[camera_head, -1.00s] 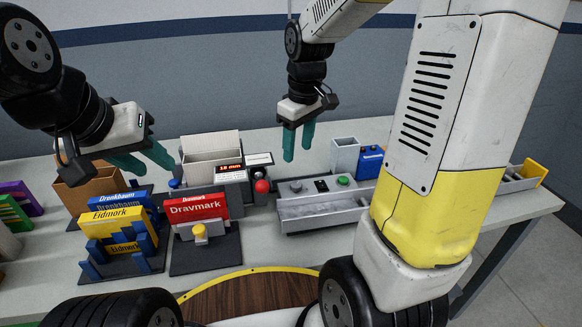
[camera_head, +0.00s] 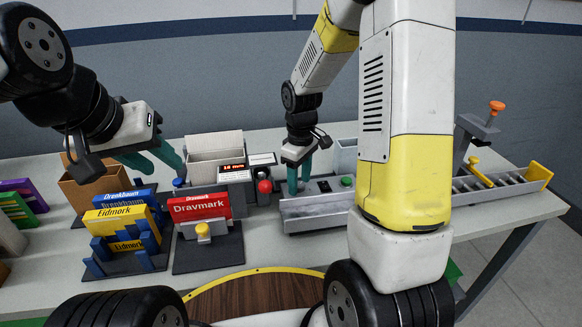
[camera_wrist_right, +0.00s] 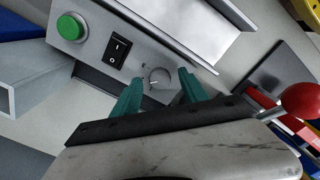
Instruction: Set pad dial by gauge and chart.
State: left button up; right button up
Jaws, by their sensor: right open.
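The small grey round dial (camera_wrist_right: 158,79) with a white mark is on the grey control panel (camera_wrist_right: 100,31), beside a black rocker switch (camera_wrist_right: 117,52) and a green button (camera_wrist_right: 70,27). My right gripper (camera_wrist_right: 160,77) is open, with one teal finger on each side of the dial; contact cannot be told. In the head view my right gripper (camera_head: 298,181) is low over the panel and hides the dial. A gauge with a red lit display (camera_head: 233,168) stands left of it; its digits are too small to read surely. A white label (camera_head: 262,159) sits beside it. My left gripper (camera_head: 165,161) is open and empty.
A red ball knob (camera_head: 265,187) stands close left of the panel, also in the wrist view (camera_wrist_right: 301,100). A red Dravmark box (camera_head: 199,207) and a yellow Eidmark box (camera_head: 118,216) stand in holders.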

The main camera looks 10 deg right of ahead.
grip_shut()
jog(key=shift+m, duration=0.3)
jog(key=m, duration=0.4)
jog(key=shift+m, duration=2.1)
grip_release()
